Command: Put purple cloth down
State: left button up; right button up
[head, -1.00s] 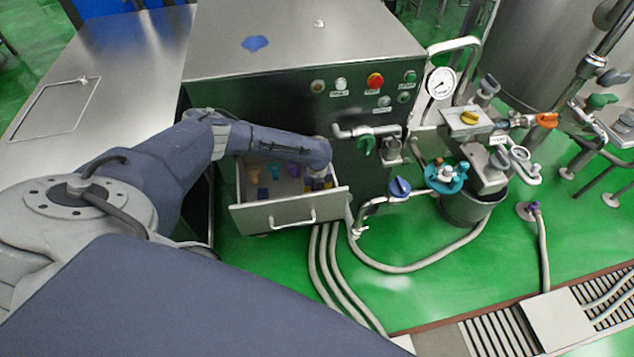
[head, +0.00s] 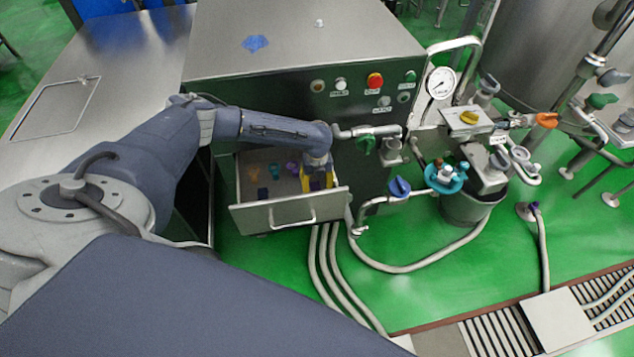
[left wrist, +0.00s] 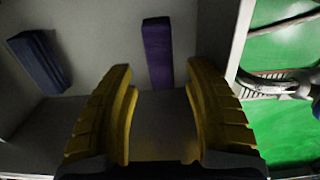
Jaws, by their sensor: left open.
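The purple cloth (left wrist: 157,50) is a narrow folded strip lying on the drawer floor in the left wrist view. My left gripper (left wrist: 160,80) is open, its yellow fingertips on either side of the cloth's near end, with visible gaps between. In the head view my left gripper (head: 317,180) points down into the right end of the open drawer (head: 290,212). A dark blue folded cloth (left wrist: 39,61) lies to the left in the drawer; it also shows in the head view (head: 262,193). My right gripper is not in view.
Valves and piping (head: 370,131) stand close to the right of the drawer.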

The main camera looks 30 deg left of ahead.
pick_arm(q)
notch_tip(320, 180, up, 6)
dwell(0.4)
dwell(0.3)
